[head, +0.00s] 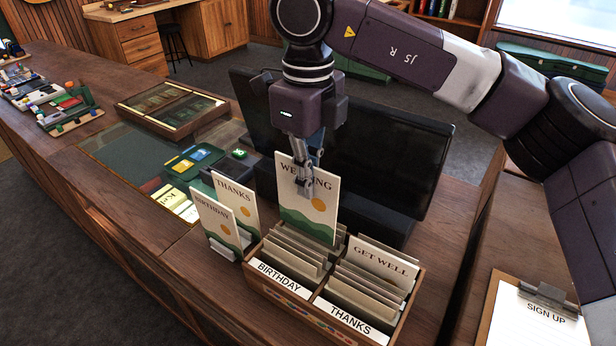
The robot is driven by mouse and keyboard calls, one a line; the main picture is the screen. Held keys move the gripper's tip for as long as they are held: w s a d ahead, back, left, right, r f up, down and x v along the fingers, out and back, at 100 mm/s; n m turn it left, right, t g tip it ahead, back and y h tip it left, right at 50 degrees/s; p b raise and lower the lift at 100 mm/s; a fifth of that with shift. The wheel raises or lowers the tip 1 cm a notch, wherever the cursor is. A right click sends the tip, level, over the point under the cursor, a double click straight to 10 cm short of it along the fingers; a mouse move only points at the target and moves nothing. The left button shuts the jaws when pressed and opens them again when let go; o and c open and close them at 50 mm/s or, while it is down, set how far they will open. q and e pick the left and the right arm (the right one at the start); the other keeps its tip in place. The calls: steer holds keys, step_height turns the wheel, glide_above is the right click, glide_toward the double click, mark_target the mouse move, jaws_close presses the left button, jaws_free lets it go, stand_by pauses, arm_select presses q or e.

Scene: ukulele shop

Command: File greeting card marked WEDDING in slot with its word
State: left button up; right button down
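The WEDDING card (322,222) is upright, cream with green hills and an orange sun. My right gripper (304,188) is shut on its upper part, covering some letters of the word. The card's lower edge is at the rear left part of a wooden card box (412,316); I cannot tell whether it is inside a slot. The box front carries a BIRTHDAY label (284,279) at left and a THANKS label (350,320) at right. A GET WELL card (382,263) stands at the rear right. No WEDDING label shows on the box. My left gripper is out of view.
A small stand (222,250) left of the box holds a BIRTHDAY card (214,219) and a THANKS card (238,204). A dark monitor (385,150) stands close behind. A SIGN UP clipboard (535,318) lies at right. Trays and small goods occupy the counter's left.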

mark_target(307, 222)
steer(key=shift+f+b, duration=3.75)
steer(key=shift+f, duration=1.35)
steer(key=c, duration=2.1)
jaws_free()
steer(key=shift+r, duration=0.1)
step_height(307, 222, up, 12)
steer(key=shift+f, duration=0.1)
